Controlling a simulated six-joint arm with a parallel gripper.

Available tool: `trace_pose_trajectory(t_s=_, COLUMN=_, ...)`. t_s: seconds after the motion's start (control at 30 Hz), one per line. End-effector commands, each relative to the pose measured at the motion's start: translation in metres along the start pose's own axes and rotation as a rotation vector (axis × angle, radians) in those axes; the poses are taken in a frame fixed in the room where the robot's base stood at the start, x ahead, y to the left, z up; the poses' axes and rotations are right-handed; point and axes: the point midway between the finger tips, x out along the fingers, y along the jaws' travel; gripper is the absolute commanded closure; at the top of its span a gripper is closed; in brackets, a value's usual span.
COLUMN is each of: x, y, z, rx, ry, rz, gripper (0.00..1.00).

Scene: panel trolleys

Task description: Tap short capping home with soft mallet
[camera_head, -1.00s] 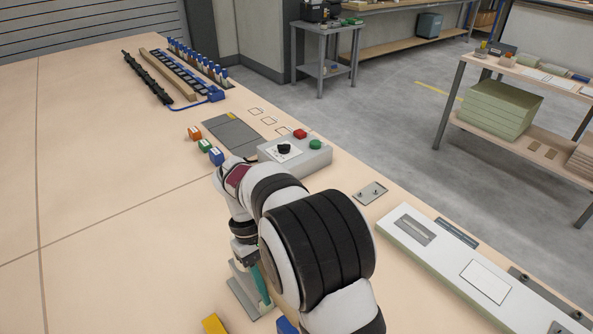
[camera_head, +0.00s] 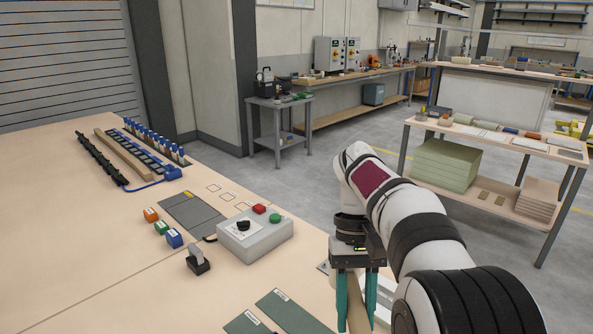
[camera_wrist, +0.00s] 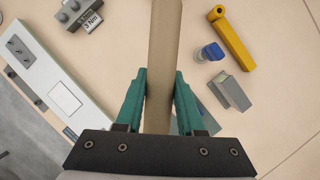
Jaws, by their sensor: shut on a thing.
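My gripper (camera_head: 357,292) hangs over the right edge area of the bench, its teal fingers closed on a long tan wooden bar (camera_head: 356,308). In the wrist view the bar (camera_wrist: 163,55) runs between the fingers (camera_wrist: 160,95) and out past the top of the picture. It looks like a handle; no mallet head shows, so I cannot tell that it is the mallet. A white panel (camera_wrist: 62,92) lies on the left in the wrist view. I cannot make out the short capping for certain. Grey-green flat strips (camera_head: 295,308) lie on the bench left of my gripper.
A grey control box (camera_head: 256,238) with red and green buttons stands left of my gripper, near a small black-based block (camera_head: 198,262). The wrist view shows a yellow tool (camera_wrist: 232,40), a blue-capped item (camera_wrist: 211,52) and a grey block (camera_wrist: 230,92).

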Motion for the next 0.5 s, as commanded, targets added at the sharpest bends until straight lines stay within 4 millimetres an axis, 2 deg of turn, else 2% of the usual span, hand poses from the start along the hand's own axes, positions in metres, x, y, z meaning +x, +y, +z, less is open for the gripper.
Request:
trace_pose_trajectory(t_s=0.17, x=0.001, y=-0.005, z=-0.001, rx=-0.018, ry=0.001, rz=0.008, gripper=1.0)
trace_pose_trajectory(t_s=0.27, x=0.007, y=-0.024, z=-0.006, rx=-0.091, ry=-0.002, rz=0.039, gripper=1.0)
trace_pose_trajectory(t_s=0.37, x=0.019, y=-0.058, z=-0.012, rx=-0.221, ry=-0.002, rz=0.096, gripper=1.0)
trace_pose_trajectory(t_s=0.5, x=0.042, y=-0.115, z=-0.015, rx=-0.436, ry=-0.004, rz=0.186, gripper=1.0)
